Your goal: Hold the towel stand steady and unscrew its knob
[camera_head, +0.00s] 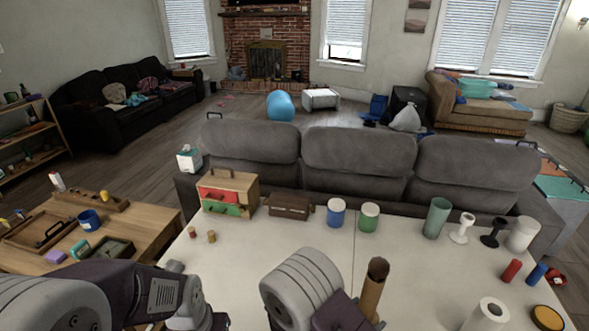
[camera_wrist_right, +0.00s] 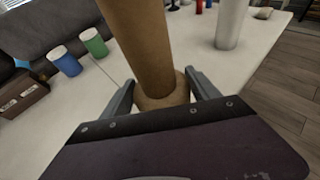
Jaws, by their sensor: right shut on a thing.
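The towel stand (camera_head: 372,295) is a brown wooden post with a darker rounded knob (camera_head: 378,266) on top, near the front middle of the white table. In the right wrist view its thick post (camera_wrist_right: 142,45) rises between my fingers above a wider round collar; its top is out of that view. My right gripper (camera_wrist_right: 162,90) has one finger on each side of the stand low down and is shut on it.
Right of the stand is a white paper roll (camera_head: 485,316). Behind are a blue canister (camera_head: 336,214), a green canister (camera_head: 369,218), a green tumbler (camera_head: 437,218) and a small drawer chest (camera_head: 243,183). The table middle is clear. A grey sofa (camera_head: 360,160) borders the far edge.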

